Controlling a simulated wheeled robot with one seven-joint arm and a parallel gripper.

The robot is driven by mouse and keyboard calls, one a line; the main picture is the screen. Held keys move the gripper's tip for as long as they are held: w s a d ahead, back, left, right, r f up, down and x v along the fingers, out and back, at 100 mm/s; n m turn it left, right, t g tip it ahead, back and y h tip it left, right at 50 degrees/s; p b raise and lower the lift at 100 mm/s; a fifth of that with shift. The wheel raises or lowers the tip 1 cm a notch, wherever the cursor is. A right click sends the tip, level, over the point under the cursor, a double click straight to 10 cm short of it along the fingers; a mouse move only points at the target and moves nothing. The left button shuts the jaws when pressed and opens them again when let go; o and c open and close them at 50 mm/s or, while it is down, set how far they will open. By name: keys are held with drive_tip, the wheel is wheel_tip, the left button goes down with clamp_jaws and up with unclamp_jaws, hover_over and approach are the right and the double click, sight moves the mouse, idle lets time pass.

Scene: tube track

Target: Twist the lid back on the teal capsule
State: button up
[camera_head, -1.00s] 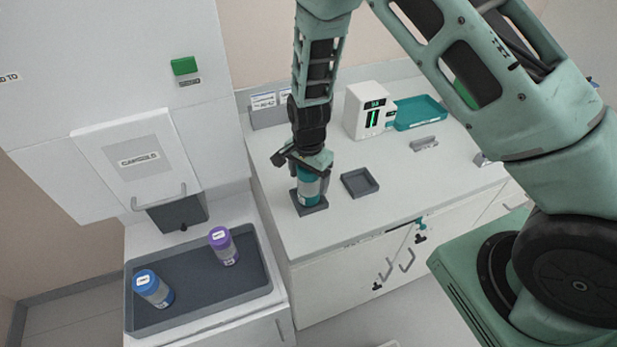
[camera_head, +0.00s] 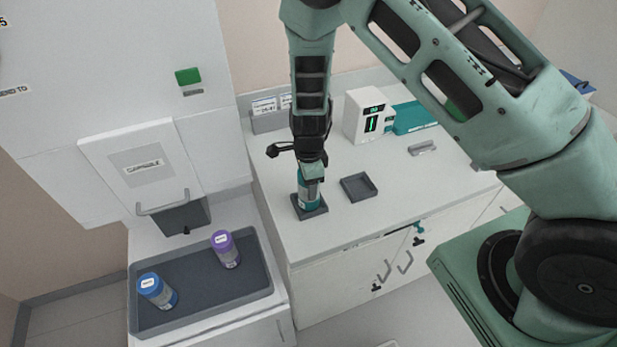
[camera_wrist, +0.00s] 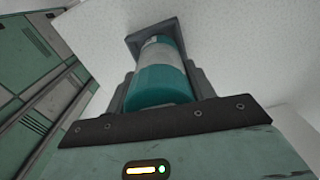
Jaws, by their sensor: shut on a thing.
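The teal capsule (camera_head: 308,193) stands upright in a dark square holder (camera_head: 319,211) near the counter's left edge. In the wrist view, the capsule (camera_wrist: 160,54) shows a pale grey band, and its teal lid (camera_wrist: 160,85) is on the end nearest the camera. My gripper (camera_head: 312,172) comes down from above and is shut on the lid, with one finger on each side. The holder (camera_wrist: 137,41) also shows in the wrist view. I cannot tell how tightly the lid sits.
An empty dark square tray (camera_head: 359,187) lies right of the holder. A white device (camera_head: 366,115) with a green display and a teal tray (camera_head: 414,117) stand behind. At left, a grey tray (camera_head: 190,310) holds a blue-lidded capsule (camera_head: 157,290) and a purple-lidded capsule (camera_head: 225,249).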

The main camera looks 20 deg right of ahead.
drive_tip(key=m+p, duration=0.1)
drive_tip(key=m, duration=0.1)
drive_tip(key=shift+r+m, duration=0.2)
drive_tip(key=shift+m, duration=0.2)
drive_tip(key=shift+f, duration=0.2)
drive_tip(key=shift+m+p, duration=0.5)
drive_tip(key=shift+m, duration=0.7)
drive_tip(key=o, duration=1.3)
drive_tip(key=shift+c, duration=0.2)
drive_tip(key=shift+r, duration=0.1)
wheel_tip(320, 180, up, 17)
drive_tip(key=b, duration=0.3)
drive_tip(key=shift+r+b, duration=0.15)
drive_tip(key=shift+b, duration=0.2)
